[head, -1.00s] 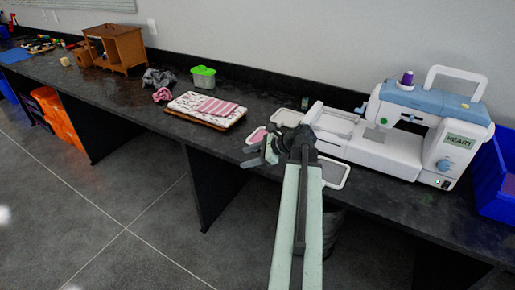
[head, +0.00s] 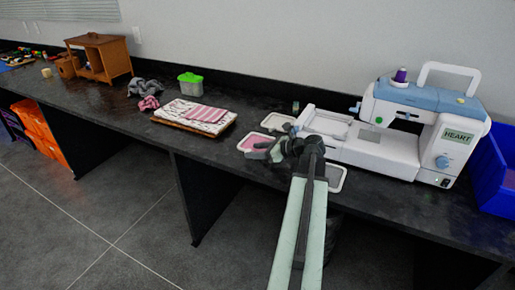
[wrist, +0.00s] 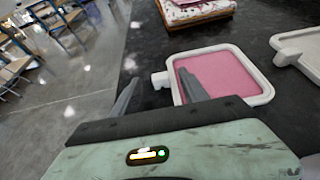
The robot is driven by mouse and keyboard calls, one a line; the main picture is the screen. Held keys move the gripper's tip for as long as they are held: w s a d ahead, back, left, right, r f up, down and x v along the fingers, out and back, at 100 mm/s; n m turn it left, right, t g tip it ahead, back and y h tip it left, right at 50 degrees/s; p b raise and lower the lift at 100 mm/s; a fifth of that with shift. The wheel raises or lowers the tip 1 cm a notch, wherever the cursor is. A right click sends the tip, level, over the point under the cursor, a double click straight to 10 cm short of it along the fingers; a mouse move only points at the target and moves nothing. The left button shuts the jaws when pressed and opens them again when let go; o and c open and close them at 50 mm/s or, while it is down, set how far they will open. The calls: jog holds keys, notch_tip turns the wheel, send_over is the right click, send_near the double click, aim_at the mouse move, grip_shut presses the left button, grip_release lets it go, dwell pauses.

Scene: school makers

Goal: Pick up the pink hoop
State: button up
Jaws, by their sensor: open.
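The pink hoop (head: 253,140) is a white rounded frame filled with pink cloth, lying flat on the dark counter left of the sewing machine. It fills the upper middle of the wrist view (wrist: 222,72), with a white tab on its left side. My gripper (head: 264,153) is at the hoop's front side and hides part of it. In the wrist view my gripper (wrist: 156,90) is open and empty. The tab shows between its two fingers, and the right finger overlaps the pink cloth in the picture. I cannot tell whether it touches.
A second white-framed hoop with a grey middle (head: 334,177) lies to the right, partly behind my arm. A white and blue sewing machine (head: 405,143) stands beyond it. Folded cloth on a board (head: 197,114) lies to the left. The counter's front edge is close.

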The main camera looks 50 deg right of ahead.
jog(key=shift+x, duration=1.15)
jog(key=shift+s, duration=0.15)
jog(key=shift+c, duration=0.3)
grip_shut()
notch_tip(320, 180, up, 10)
jog(key=p, duration=1)
jog(key=shift+r, duration=0.15)
